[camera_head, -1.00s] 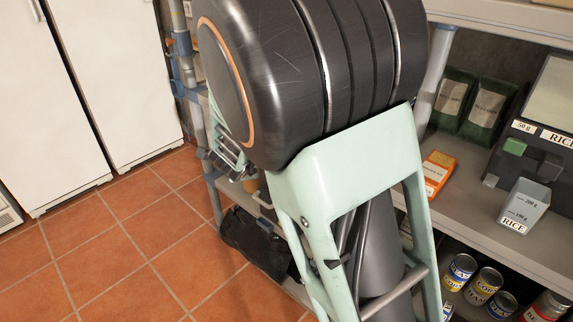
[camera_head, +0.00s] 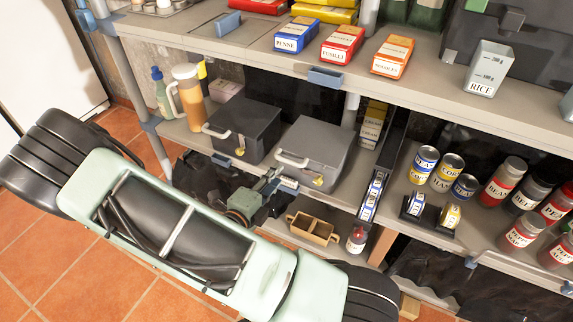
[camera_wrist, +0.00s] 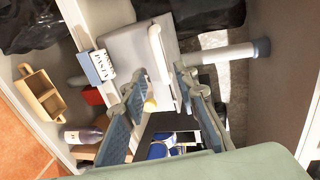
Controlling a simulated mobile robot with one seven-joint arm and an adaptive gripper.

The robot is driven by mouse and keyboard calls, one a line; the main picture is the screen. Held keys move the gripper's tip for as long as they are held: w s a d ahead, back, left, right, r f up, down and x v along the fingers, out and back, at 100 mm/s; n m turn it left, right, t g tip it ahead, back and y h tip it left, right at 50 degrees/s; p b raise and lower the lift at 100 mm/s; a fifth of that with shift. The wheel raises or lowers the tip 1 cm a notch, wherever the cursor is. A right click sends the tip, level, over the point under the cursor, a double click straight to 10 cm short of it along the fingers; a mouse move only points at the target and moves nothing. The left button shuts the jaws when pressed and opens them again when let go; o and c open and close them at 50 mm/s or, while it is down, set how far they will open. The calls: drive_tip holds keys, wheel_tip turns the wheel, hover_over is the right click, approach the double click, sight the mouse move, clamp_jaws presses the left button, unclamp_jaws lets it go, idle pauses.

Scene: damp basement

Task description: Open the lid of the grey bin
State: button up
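The grey bin (camera_head: 310,152) stands on the middle shelf with its lid down. It has a pale handle and a small yellow catch at its front. My gripper (camera_head: 284,183) is in front of the bin and low, near the shelf edge. In the wrist view, my gripper (camera_wrist: 157,84) has its two fingers spread, with nothing held between them.
A black bin (camera_head: 245,130) with a similar handle stands close on the left. A dark divider with small boxes (camera_head: 372,195) is on the right. A wooden caddy (camera_head: 313,228) and a bottle (camera_head: 356,240) are on the lower shelf. Food boxes (camera_head: 342,45) line the shelf above.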

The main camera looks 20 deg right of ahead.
sight(288, 163)
drive_tip(key=b+x, duration=0.1)
drive_tip(key=x, duration=0.8)
drive_tip(key=shift+w+d, duration=0.15)
drive_tip(key=shift+d, duration=0.05)
drive_tip(key=shift+c, duration=0.3)
clamp_jaws()
